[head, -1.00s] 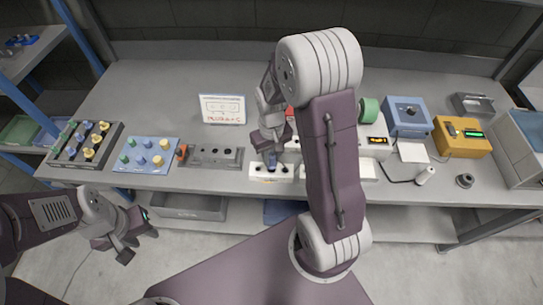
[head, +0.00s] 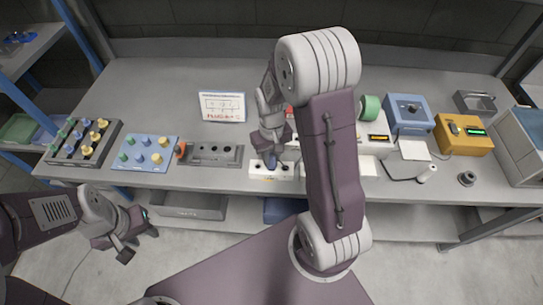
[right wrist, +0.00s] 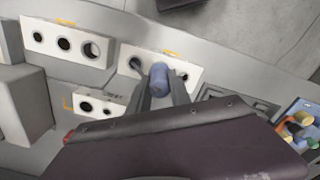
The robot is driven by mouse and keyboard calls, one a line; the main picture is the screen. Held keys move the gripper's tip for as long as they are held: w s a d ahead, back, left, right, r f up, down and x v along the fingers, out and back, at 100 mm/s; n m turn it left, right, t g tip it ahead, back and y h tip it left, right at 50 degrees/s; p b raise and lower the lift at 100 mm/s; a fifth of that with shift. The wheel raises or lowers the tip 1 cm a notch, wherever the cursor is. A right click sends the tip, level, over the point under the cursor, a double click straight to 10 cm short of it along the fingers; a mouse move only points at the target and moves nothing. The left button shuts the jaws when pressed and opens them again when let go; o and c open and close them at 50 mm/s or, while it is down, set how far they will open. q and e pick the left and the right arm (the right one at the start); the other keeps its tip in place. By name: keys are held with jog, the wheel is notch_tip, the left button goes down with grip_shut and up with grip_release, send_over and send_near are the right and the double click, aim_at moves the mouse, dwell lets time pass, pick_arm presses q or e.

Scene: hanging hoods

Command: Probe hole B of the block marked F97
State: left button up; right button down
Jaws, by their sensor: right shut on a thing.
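My right gripper (right wrist: 160,90) is shut on a blue cylindrical probe (right wrist: 158,78). In the head view it (head: 270,153) is above a white block (head: 262,173) near the table's front edge. The right wrist view shows this block (right wrist: 127,52) with one open hole left of the probe and one right of it. The probe covers the block's middle; I cannot tell whether its tip is inside a hole. Two more white blocks with holes show in the right wrist view, one upper left (right wrist: 48,46) and one below it (right wrist: 98,106). No F97 marking is readable. My left gripper (head: 138,246) is open and empty, off the table front.
A grey block with holes (head: 214,147), an orange piece (head: 180,149) and a blue panel of coloured knobs (head: 133,165) lie left. A sign (head: 222,106) stands behind. A blue box (head: 408,113) and a yellow box (head: 462,145) stand right. The table's back is clear.

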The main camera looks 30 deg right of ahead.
jog(key=shift+f+b, duration=0.45)
jog(key=shift+f, duration=0.25)
dwell(1.1)
notch_tip(320, 180, up, 6)
jog(key=p, duration=0.6)
jog(key=shift+r, duration=0.1)
dwell(1.5)
